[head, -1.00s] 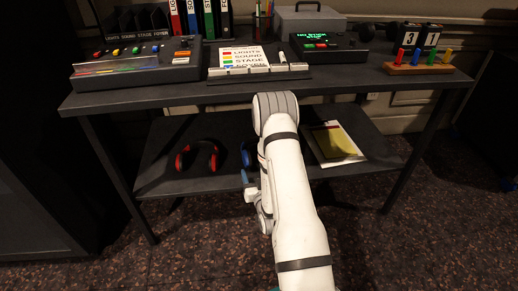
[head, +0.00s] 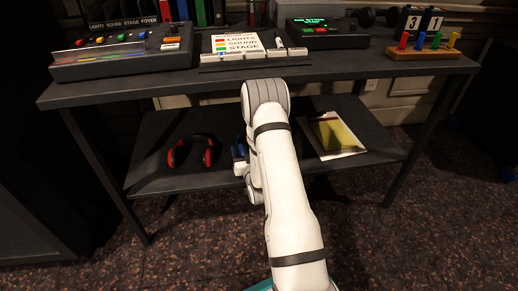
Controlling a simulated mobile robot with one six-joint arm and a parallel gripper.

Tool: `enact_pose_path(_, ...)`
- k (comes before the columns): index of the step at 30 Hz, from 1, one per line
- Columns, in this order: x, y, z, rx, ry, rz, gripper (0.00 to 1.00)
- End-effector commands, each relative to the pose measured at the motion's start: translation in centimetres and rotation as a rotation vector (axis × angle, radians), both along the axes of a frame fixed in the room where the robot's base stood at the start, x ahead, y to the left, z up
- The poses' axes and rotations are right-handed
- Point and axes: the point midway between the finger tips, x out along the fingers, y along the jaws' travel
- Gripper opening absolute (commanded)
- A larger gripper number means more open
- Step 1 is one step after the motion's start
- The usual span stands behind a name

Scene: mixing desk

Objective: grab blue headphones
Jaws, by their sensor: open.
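The blue headphones (head: 240,148) are on the lower shelf of the desk, just left of my arm. Only a small blue part shows; my arm covers the rest. My gripper (head: 240,169) shows only in part at the left side of my arm, low by the shelf and just in front of the blue headphones. Its jaws are open. Whether it touches the headphones cannot be told from this view.
Red headphones (head: 190,151) lie on the lower shelf (head: 150,178) to the left. A yellow pad on papers (head: 334,134) lies to the right. The desktop (head: 130,88) above carries a control console (head: 125,48), a label board (head: 235,45) and a coloured-peg block (head: 425,48).

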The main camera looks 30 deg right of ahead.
Motion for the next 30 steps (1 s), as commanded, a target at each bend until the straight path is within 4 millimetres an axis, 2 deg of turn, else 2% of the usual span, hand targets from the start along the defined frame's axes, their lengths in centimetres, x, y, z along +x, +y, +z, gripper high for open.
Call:
enact_pose_path(3, -0.03, -0.03, 0.05, 0.0, 0.0, -0.001, 0.57)
enact_pose_path(23, -0.09, -0.12, 0.01, 0.0, 0.0, -0.002, 0.03)
enact_pose_path(30, -0.07, -0.15, 0.08, -0.001, -0.001, -0.002, 0.03)
